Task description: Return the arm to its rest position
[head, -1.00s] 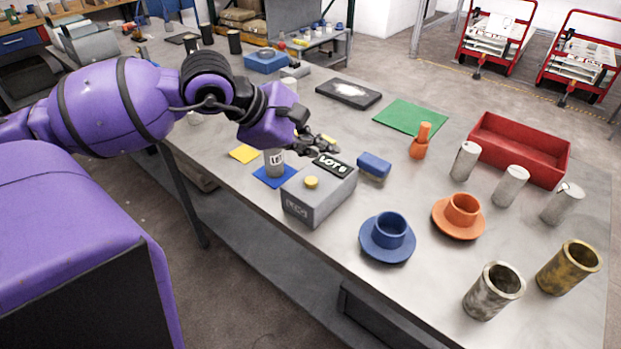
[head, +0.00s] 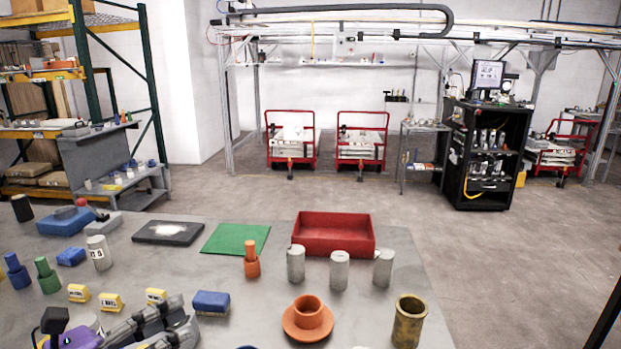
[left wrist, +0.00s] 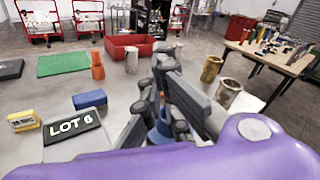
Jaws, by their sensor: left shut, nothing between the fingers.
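My left gripper (head: 165,322) shows at the lower left of the head view, over the near part of the table, with a bit of my purple wrist beside it. In the left wrist view its dark grey fingers (left wrist: 168,75) are together, with nothing between them. They are above the table and partly hide a blue cup (left wrist: 158,128) behind them. A grey box with a LOT 6 label (left wrist: 72,128) is left of the fingers in that view. My right gripper is in neither view.
A blue block (head: 211,302), orange cup and saucer (head: 308,315), brass cylinder (head: 408,322), several grey cylinders (head: 340,270) and a red bin (head: 333,236) stand on the table. A green mat (head: 236,238) lies flat. Open floor (head: 520,270) is at right.

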